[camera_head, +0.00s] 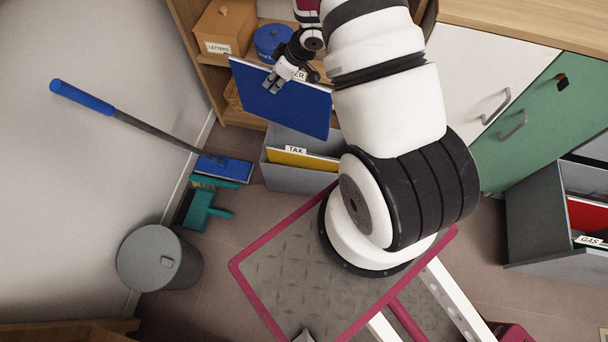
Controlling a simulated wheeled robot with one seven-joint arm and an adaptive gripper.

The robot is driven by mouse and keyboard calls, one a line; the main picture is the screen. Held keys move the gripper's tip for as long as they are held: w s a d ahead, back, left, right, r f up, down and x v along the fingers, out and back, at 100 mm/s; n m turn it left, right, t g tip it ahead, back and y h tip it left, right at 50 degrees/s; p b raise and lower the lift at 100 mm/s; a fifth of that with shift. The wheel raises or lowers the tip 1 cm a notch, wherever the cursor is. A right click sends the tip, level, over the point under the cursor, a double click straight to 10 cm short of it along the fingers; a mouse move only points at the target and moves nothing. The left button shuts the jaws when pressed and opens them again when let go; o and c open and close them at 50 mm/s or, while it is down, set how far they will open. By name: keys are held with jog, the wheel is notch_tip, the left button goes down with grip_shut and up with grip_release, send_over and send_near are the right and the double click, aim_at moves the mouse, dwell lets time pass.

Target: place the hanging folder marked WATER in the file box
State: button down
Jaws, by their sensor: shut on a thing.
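A blue hanging folder (278,106) is held upright and tilted in the upper middle of the view. A white tab on its top edge shows the letters "ER"; the rest of the tab is hidden by my gripper. My gripper (274,84) is shut on the folder's top edge. Just below the folder is a grey file box (290,178) on the floor, holding a yellow folder (300,159) tabbed TAX. The held folder covers part of this box's back. A second grey file box (540,215) at the right holds a red folder (587,215) by a tab reading GAS.
A wooden shelf (238,118) with a LETTERS box (222,27) and a blue round tin (270,40) stands behind the folder. A blue mop (150,128), a teal dustpan (200,208) and a grey bin (158,259) are at left. Cabinets (490,80) stand at right.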

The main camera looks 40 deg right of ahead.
jog(key=s+d+f+n+g+y+b, duration=0.1)
jog(key=s+d+f+n+b, duration=0.25)
jog(key=d+f+b, duration=0.55)
notch_tip(320, 180, down, 29)
jog(key=a+b, duration=0.1)
jog(key=b, duration=1)
jog(key=shift+a+r+b, duration=0.15)
jog(key=shift+a+b, duration=0.15)
jog(key=shift+b, duration=0.05)
jog(key=shift+s+m, duration=0.1)
jog(key=shift+m, duration=0.15)
jog(key=c, duration=1.7)
grip_release()
jog(key=shift+o, duration=0.7)
